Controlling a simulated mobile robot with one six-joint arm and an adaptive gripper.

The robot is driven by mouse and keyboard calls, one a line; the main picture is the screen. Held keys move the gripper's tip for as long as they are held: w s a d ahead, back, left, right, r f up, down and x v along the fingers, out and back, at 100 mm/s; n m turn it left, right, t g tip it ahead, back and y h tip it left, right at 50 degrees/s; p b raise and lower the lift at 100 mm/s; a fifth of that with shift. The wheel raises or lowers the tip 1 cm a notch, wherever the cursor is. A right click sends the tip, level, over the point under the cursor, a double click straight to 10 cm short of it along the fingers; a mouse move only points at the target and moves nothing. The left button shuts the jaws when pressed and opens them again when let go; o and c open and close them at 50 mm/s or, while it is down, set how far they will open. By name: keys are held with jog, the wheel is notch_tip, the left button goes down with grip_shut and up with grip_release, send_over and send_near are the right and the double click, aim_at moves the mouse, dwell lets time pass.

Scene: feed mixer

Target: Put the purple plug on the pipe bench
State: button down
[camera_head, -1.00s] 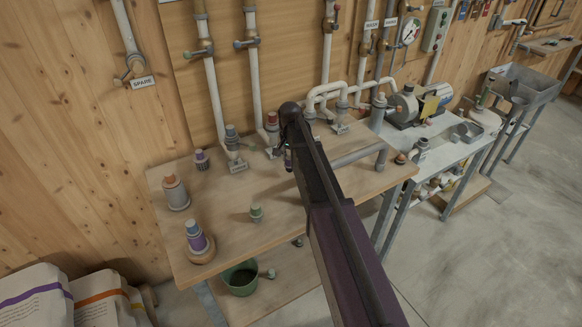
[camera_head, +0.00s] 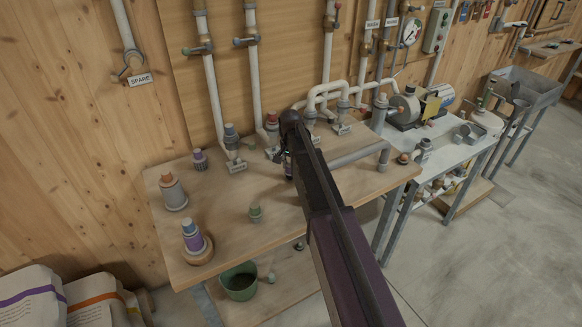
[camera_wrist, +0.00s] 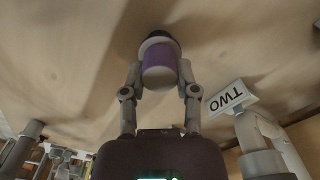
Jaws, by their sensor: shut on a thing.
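My gripper (camera_wrist: 160,74) is shut on the purple plug (camera_wrist: 159,66), which has a pale collar and a dark end, in the wrist view. The fingers grip it from both sides. In the head view my gripper (camera_head: 287,165) is over the back middle of the pipe bench (camera_head: 225,205), and my arm hides most of it and the plug. The wooden bench top also fills much of the wrist view (camera_wrist: 70,50). I cannot tell whether the plug touches the bench.
A pipe stub with a "TWO" label (camera_wrist: 231,96) is close on the right in the wrist view. The front middle is clear.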

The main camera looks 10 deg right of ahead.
aim_at(290, 165)
jog(key=shift+f, duration=0.15)
jog(key=shift+c, duration=1.8)
grip_release()
notch_tip(290, 165, up, 12)
jog(key=p, duration=1.2)
jog(key=shift+r, duration=0.2)
jog(key=shift+s, duration=0.1)
jog(key=s+n, duration=0.7)
jog(key=s, duration=1.9)
jog(key=shift+a, duration=0.35)
jog(key=shift+s, duration=0.1)
